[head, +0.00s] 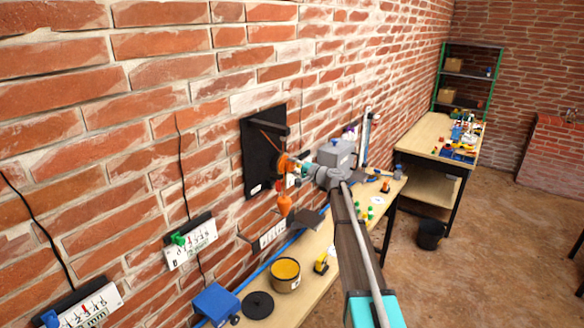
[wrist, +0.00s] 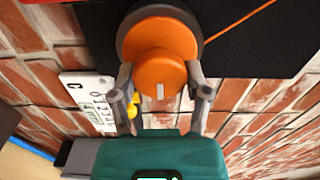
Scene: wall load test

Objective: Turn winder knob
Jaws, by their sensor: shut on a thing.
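The winder knob (wrist: 160,75) is a round orange knob with a pale mark on its rim, in the upper middle of the wrist view. It sits on a grey disc in front of a black wall panel (head: 262,150), with an orange cord running off it. In the head view the orange winder (head: 285,163) shows at the panel's lower right, partly covered by my arm. My gripper (wrist: 160,92) has one finger on each side of the knob and is shut on it. An orange weight (head: 284,205) hangs below the winder.
A wooden bench (head: 310,262) runs along the brick wall below, with a yellow-topped pot (head: 285,275), a black disc (head: 257,305) and a blue box (head: 216,303). Scale plates (head: 190,243) hang on the wall at the left. A second table (head: 425,135) stands farther back; open floor lies at the right.

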